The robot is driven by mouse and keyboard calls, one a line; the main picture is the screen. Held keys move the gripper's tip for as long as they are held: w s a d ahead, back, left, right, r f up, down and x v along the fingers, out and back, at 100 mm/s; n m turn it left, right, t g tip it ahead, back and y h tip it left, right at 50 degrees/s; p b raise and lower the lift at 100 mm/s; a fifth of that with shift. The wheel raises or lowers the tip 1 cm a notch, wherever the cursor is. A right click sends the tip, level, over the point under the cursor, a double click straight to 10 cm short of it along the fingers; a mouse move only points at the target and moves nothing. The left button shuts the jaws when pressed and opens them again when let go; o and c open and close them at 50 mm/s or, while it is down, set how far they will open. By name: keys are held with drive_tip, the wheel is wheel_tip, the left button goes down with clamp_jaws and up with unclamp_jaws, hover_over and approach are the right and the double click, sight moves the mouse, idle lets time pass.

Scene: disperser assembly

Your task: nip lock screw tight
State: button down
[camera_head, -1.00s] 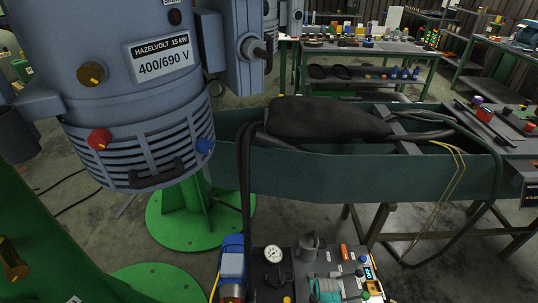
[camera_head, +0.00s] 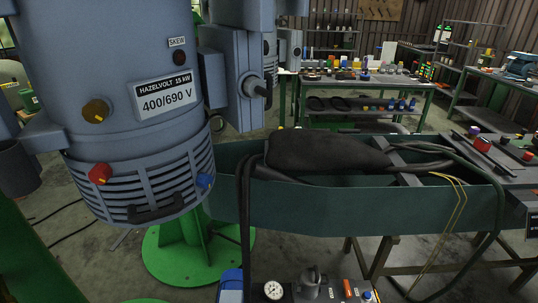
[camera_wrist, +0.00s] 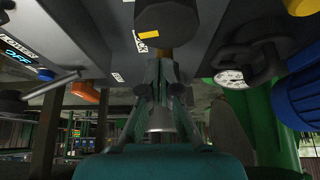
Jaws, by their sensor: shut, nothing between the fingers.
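A dark faceted screw head with a yellow mark (camera_wrist: 167,20) is at the top centre of the wrist view, with a brownish shank below it. It stands by a grey panel with a small label (camera_wrist: 140,42), blurred and only partly readable, so I cannot tell for sure that this is the lock screw. My gripper (camera_wrist: 162,68) points towards it from below. Its fingers are shut with nothing between them. Their tips look close to the shank; whether they touch it I cannot tell. My gripper is out of the head view.
A pressure gauge (camera_wrist: 229,78) and a blue ribbed part (camera_wrist: 298,95) are to the right in the wrist view. A thin lever (camera_wrist: 55,84) is to the left. In the head view, a large grey motor (camera_head: 120,80) stands at left beside a green trough (camera_head: 300,198).

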drive_tip(key=shift+a, duration=0.55)
idle(0.4)
drive_tip(key=shift+s, duration=0.4)
wheel_tip(320, 180, up, 6)
idle(0.6)
drive_tip(key=shift+w+d+f, duration=0.1)
drive_tip(key=shift+d+f, duration=0.1)
drive_tip(key=shift+f, duration=0.8)
drive_tip(key=shift+w+d+f, duration=0.1)
drive_tip(key=shift+d+f, duration=0.1)
drive_tip(key=shift+f, duration=0.8)
drive_tip(key=shift+d+f, duration=0.2)
drive_tip(key=shift+f, duration=0.8)
drive_tip(key=shift+w+a, duration=0.1)
drive_tip(key=shift+w, duration=0.35)
